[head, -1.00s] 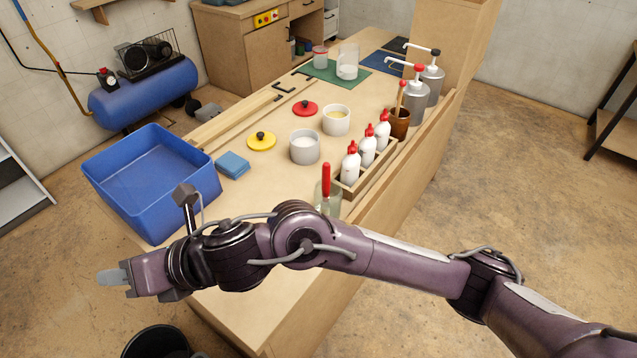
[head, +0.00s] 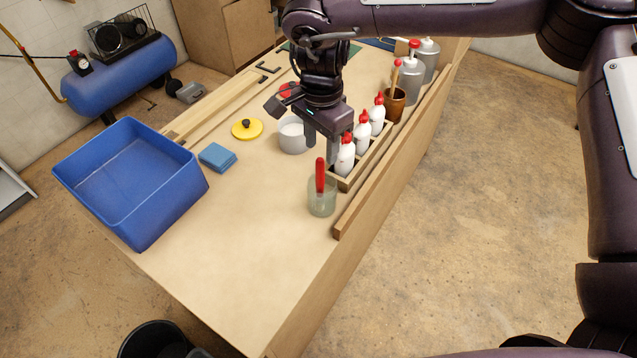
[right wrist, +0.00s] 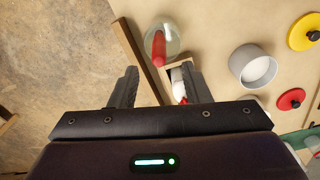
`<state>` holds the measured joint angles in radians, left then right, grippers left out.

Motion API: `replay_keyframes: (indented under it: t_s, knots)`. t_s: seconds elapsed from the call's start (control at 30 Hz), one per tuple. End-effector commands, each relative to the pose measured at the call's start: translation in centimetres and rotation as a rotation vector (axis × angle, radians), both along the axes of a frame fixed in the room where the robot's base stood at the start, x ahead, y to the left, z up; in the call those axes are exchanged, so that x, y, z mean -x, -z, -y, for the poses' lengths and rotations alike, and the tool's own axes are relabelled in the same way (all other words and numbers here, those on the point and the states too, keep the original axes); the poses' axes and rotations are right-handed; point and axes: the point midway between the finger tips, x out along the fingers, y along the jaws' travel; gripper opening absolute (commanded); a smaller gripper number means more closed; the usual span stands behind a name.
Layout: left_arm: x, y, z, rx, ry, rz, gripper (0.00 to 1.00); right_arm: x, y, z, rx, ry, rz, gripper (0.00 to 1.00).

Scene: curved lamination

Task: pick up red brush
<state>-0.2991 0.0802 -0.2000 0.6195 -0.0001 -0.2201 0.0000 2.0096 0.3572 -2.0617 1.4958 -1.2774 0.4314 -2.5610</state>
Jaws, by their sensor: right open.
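The red brush (head: 320,174) stands handle up in a clear glass jar (head: 322,203) near the right edge of the workbench. Its lower end is blurred behind the glass. In the right wrist view the red brush (right wrist: 159,47) shows inside the jar, just beyond the fingertips. My right gripper (head: 321,153) is open and empty, its fingers pointing down. In the head view it appears just behind the brush handle, near the front white bottle. In the right wrist view the gripper (right wrist: 159,72) has the handle lined up between its fingers but apart from them. My left gripper is out of view.
Red-capped white bottles (head: 363,135) stand in a wooden tray (head: 345,182) close to the gripper. A white pot (head: 292,137) is to its left. A brown cup (head: 395,104) and metal pump bottles stand behind. A blue bin (head: 132,185) is at left. The front benchtop is clear.

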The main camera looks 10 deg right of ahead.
Motion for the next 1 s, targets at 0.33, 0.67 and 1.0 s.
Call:
replay_keyframes:
  t_s: [0.33,0.67,1.0]
  knots:
    - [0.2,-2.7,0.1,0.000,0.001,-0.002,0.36,0.6,4.3,-0.3,0.000,-0.001,-0.006,0.43]
    - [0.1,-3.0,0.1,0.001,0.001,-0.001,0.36,0.4,6.8,-0.3,-0.002,0.001,0.000,0.43]
    - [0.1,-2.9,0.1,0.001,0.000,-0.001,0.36,0.4,6.7,-0.3,-0.002,0.000,0.000,0.12]
